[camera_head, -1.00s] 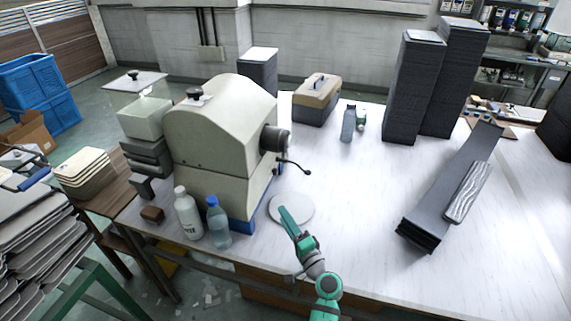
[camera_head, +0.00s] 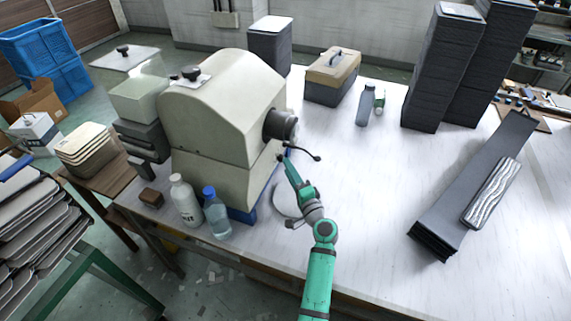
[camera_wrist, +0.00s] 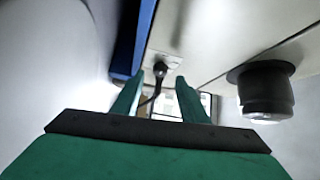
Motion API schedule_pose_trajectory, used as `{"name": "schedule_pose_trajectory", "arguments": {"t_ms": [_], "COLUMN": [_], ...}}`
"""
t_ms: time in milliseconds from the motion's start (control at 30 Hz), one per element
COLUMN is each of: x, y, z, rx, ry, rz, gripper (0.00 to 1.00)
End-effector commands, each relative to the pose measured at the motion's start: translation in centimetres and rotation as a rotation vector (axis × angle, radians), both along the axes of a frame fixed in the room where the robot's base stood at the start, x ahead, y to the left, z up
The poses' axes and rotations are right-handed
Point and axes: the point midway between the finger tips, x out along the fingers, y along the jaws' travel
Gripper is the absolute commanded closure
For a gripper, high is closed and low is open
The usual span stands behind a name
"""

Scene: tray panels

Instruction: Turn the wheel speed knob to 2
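The cream machine (camera_head: 215,120) stands at the left of the white table, with a dark cylinder (camera_head: 281,124) on its right end and a thin black lever (camera_head: 318,158) below that. In the wrist view a small black knob-like part (camera_wrist: 160,69) sits on a light plate between the blue base and the dark cylinder (camera_wrist: 265,92). I cannot read any marks on it. My gripper (camera_wrist: 160,86) is open and empty, its fingers either side of that part in the picture; contact cannot be told. In the head view my gripper (camera_head: 285,160) is beside the machine's right end.
A pale disc (camera_head: 284,204) lies on the table by the machine, partly behind my arm. A white bottle (camera_head: 186,203) and a blue-capped bottle (camera_head: 217,215) stand at the machine's front. A toolbox (camera_head: 331,77) is farther back. The table's middle is clear.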

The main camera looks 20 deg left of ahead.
Motion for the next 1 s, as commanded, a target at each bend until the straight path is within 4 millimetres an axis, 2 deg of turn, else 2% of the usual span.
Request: {"name": "schedule_pose_trajectory", "arguments": {"t_ms": [233, 633, 800, 1000], "x": [2.1, 2.5, 2.5, 2.5], "y": [2.1, 2.6, 2.6, 2.5], "z": [0.2, 0.3, 0.3, 0.3], "rx": [-0.001, 0.000, 0.000, -0.002], "ry": [-0.001, 0.000, 0.000, 0.003], "rz": [0.001, 0.002, 0.002, 0.002], "gripper": [0.60, 0.60, 1.00, 1.00]}}
